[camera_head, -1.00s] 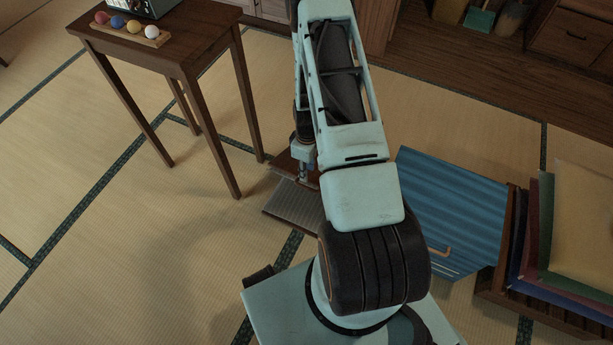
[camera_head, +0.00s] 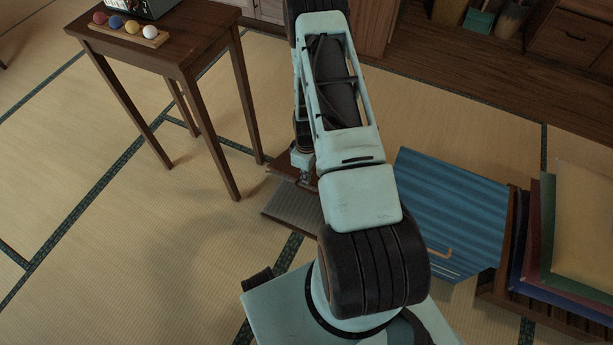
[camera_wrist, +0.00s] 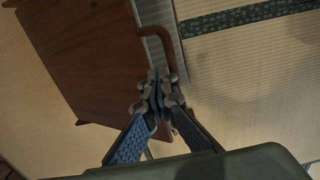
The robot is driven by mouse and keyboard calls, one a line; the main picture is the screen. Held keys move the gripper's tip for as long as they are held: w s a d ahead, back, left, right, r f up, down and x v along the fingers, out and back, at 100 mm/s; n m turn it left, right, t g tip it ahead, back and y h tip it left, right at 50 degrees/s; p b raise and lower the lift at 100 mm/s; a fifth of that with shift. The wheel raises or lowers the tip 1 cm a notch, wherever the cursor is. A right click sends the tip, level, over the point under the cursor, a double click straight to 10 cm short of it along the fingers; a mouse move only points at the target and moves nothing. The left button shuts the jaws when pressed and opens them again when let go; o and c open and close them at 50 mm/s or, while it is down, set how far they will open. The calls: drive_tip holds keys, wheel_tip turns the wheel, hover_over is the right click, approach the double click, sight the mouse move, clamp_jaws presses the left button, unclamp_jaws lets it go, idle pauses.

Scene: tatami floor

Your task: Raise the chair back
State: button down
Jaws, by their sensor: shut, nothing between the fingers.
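The chair is low on the tatami, partly hidden behind my arm in the head view. Its grey ribbed seat (camera_head: 290,207) and part of its brown wooden back (camera_head: 284,172) show there. In the wrist view the back (camera_wrist: 85,50) is a broad brown panel, with a curved brown handle (camera_wrist: 155,32) at its edge and a grey strip of seat (camera_wrist: 178,45) beside it. My gripper (camera_wrist: 160,88) is shut and empty, its fingertips in front of the handle's lower stretch. I cannot tell whether they touch it. How far the back is tilted is unclear.
A wooden side table (camera_head: 185,50) with several coloured balls on a rack stands left of the chair. A blue panel (camera_head: 450,210) and a wooden rack of coloured boards (camera_head: 560,230) stand at right. Open tatami lies at the left front.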

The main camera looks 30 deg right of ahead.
drive_tip(key=c, duration=2)
unclamp_jaws()
wheel_tip(320, 180, up, 12)
drive_tip(key=shift+r, duration=0.1)
